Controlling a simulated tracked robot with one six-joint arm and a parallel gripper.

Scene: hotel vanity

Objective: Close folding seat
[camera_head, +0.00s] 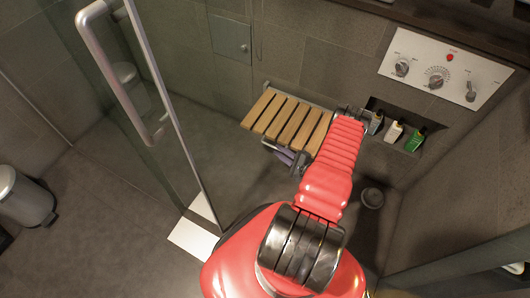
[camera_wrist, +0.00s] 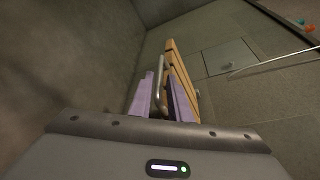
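The folding seat (camera_head: 288,120) is a slatted wooden seat on the shower wall. It is folded down, its slats lying roughly flat, with a metal frame along its edge. My gripper (camera_head: 290,157) is at the seat's front right edge, at or below slat level and partly hidden by my red arm. In the wrist view the seat (camera_wrist: 175,62) shows edge-on just beyond my gripper (camera_wrist: 160,95). Its two purple fingers are apart, with the seat's metal bar (camera_wrist: 159,68) showing between or just beyond them. I cannot tell whether they touch the seat.
A glass door with a metal handle (camera_head: 107,70) stands open at left. A wall niche with several bottles (camera_head: 394,131) is right of the seat, below a control panel (camera_head: 443,77). A bin (camera_head: 24,198) stands far left. A small round object (camera_head: 372,197) is on the floor.

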